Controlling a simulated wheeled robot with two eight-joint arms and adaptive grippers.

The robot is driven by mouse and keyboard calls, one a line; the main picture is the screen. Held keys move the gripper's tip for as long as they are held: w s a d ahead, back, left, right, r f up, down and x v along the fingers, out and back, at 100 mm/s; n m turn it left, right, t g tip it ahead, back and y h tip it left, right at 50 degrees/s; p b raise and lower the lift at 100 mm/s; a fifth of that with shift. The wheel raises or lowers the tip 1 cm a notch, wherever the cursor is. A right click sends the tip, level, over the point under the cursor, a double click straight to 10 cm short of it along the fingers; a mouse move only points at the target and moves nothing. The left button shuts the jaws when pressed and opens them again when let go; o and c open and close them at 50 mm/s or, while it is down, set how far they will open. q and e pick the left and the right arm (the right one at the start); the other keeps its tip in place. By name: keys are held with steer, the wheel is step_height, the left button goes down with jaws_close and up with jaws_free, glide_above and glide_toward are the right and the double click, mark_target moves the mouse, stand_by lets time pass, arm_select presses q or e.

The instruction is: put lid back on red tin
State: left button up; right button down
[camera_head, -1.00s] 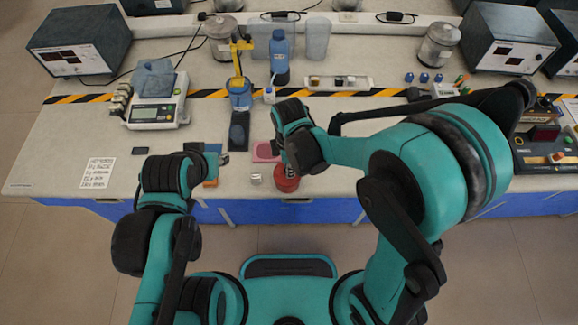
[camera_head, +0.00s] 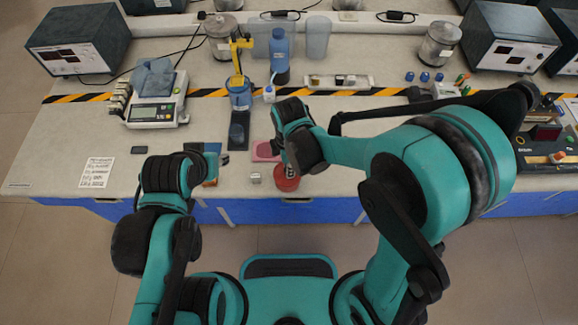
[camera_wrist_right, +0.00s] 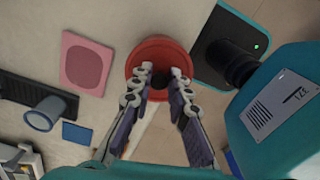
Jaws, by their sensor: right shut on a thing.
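The red tin (camera_head: 286,182) is at the front edge of the table in the head view, partly hidden by my right gripper (camera_head: 291,170). In the right wrist view, a round red lid (camera_wrist_right: 150,52) with a dark knob is below my right gripper (camera_wrist_right: 165,82), whose fingers are shut on the knob. The lid overlaps the tin's place in this view; I cannot tell whether it touches the rim or hangs just above it. My left gripper (camera_head: 222,159) is over the table's front left and mostly hidden by its own wrist.
A pink pad (camera_wrist_right: 86,64) lies beside the tin. A small metal block (camera_head: 255,178) stands left of the tin. A dark tray (camera_head: 238,130), a blue cup (camera_head: 240,98) and a scale (camera_head: 155,112) are farther left. The table's front edge is close.

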steer(key=c, duration=0.9)
jaws_free()
steer(key=shift+r, duration=0.15)
steer(key=shift+r+p, duration=2.65)
steer(key=shift+r, duration=0.7)
jaws_close()
